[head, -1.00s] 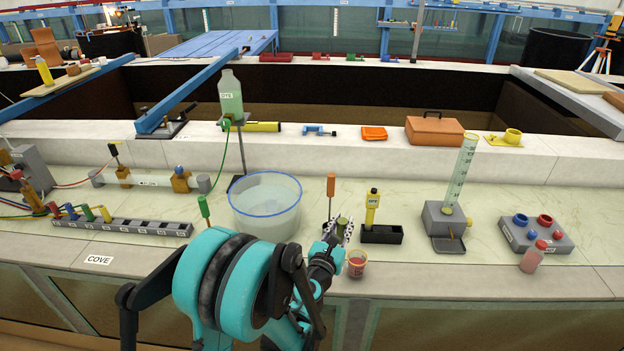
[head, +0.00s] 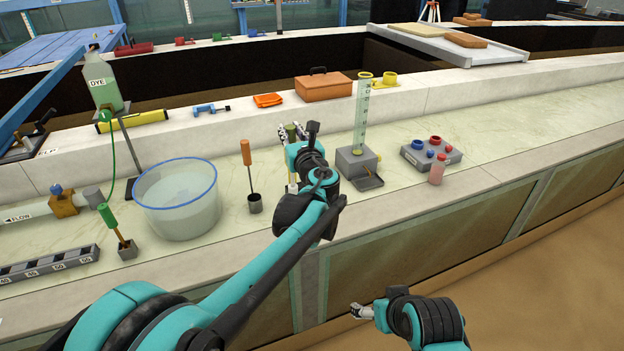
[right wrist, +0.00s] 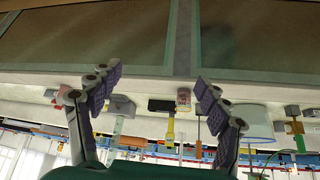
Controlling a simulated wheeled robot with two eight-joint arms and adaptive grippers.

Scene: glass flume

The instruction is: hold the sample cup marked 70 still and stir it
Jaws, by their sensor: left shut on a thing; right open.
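My left gripper (head: 293,132) is at the middle of the head view, above the bench. It is shut on a small olive-green thing (head: 291,129) that I cannot identify. A small cup with reddish contents (right wrist: 183,98) stands near the bench edge in the right wrist view. My left arm covers that spot in the head view, and I cannot read its mark. An orange-handled tool (head: 246,153) stands in a dark holder; a green-handled one (head: 108,218) stands in a grey block. My right gripper (head: 360,311) is low in front of the bench, open and empty (right wrist: 158,78).
A water bowl (head: 178,205) stands left of the orange-handled tool. The bench farther right is clear.

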